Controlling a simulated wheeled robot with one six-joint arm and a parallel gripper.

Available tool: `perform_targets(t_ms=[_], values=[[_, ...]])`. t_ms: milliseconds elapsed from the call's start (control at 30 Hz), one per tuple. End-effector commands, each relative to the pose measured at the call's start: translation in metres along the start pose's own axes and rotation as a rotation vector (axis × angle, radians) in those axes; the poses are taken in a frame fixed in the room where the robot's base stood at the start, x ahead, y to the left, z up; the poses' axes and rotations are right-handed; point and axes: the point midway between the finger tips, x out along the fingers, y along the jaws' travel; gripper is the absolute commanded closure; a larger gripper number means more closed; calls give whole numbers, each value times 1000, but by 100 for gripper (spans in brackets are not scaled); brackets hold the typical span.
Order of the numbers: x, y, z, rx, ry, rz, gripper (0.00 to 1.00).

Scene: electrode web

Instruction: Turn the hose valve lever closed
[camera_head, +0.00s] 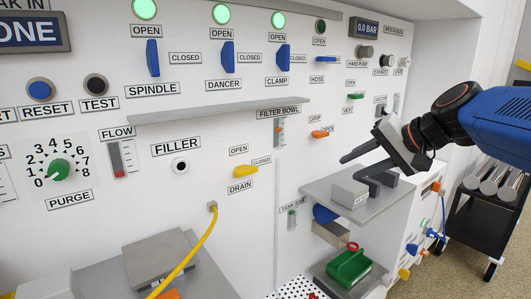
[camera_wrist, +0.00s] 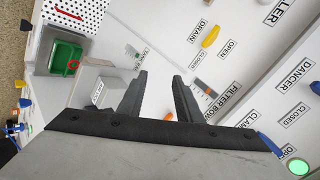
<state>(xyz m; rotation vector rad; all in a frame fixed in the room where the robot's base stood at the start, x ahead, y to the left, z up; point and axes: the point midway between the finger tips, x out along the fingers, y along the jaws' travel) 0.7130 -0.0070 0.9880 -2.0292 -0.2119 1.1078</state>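The hose valve lever (camera_head: 326,59) is a small blue handle on the white panel in the head view. It lies level, between the OPEN label above and the HOSE label (camera_head: 317,79) below. The round lamp (camera_head: 320,26) above it is dark. My gripper (camera_head: 349,167) is open and empty, below and to the right of the lever and well apart from it. In the wrist view the two fingers (camera_wrist: 159,76) are spread with nothing between them. I cannot make out the hose lever in that view.
Blue levers for spindle (camera_head: 152,58), dancer (camera_head: 228,57) and clamp (camera_head: 283,58) stand upright under green lamps. An orange lever (camera_head: 320,134) and a grey shelf with a grey block (camera_head: 349,193) are near my gripper. A green bin (camera_head: 349,268) sits lower. A long ledge (camera_head: 220,111) juts from the panel.

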Motion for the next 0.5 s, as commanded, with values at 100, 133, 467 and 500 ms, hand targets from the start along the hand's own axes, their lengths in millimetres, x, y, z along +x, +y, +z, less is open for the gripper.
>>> perform_targets(t_ms=[100, 133, 467, 500], values=[[1, 49, 59, -115, -38, 131, 68], [1, 62, 72, -145, -47, 164, 68], [-13, 204, 180, -477, -127, 490, 68], [-15, 216, 187, -508, -133, 516, 68]])
